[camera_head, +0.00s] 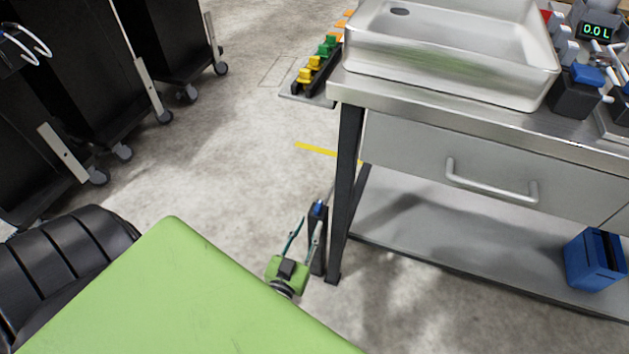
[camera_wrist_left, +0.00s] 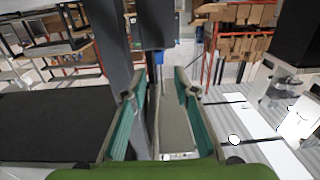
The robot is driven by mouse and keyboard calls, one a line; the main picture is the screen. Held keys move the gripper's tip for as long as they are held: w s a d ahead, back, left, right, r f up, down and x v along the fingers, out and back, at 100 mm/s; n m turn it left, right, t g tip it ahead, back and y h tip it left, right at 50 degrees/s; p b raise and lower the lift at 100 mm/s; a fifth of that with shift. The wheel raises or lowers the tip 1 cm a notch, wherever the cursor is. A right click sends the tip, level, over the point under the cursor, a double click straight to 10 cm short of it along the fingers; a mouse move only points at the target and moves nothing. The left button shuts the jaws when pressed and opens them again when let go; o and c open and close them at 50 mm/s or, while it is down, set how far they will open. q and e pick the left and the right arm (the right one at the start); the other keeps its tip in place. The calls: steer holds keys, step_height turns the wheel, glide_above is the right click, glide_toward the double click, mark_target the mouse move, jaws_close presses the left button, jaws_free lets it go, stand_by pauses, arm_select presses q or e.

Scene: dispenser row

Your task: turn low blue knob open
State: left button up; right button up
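The low blue knob (camera_head: 319,208) is a small blue piece on top of a dark post (camera_head: 318,240) beside the bench's front left leg. It also shows in the left wrist view (camera_wrist_left: 159,58), just beyond the fingertips and nearly centred between them. My left gripper (camera_head: 308,225) is green, with its fingers spread and pointing toward the knob. In the left wrist view (camera_wrist_left: 161,82) the gap between the teal-padded fingers is empty. The knob's turn angle is too small to read. My right gripper is not in view.
A steel bench (camera_head: 450,106) with a sink tray and a drawer handle (camera_head: 490,186) stands on the right; its black leg (camera_head: 345,190) is close to my gripper. A blue container (camera_head: 596,262) sits on the lower shelf. Black wheeled cabinets (camera_head: 85,80) stand left, with open floor between.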

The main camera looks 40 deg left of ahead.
arm_select(q)
steer(key=shift+v, duration=1.75)
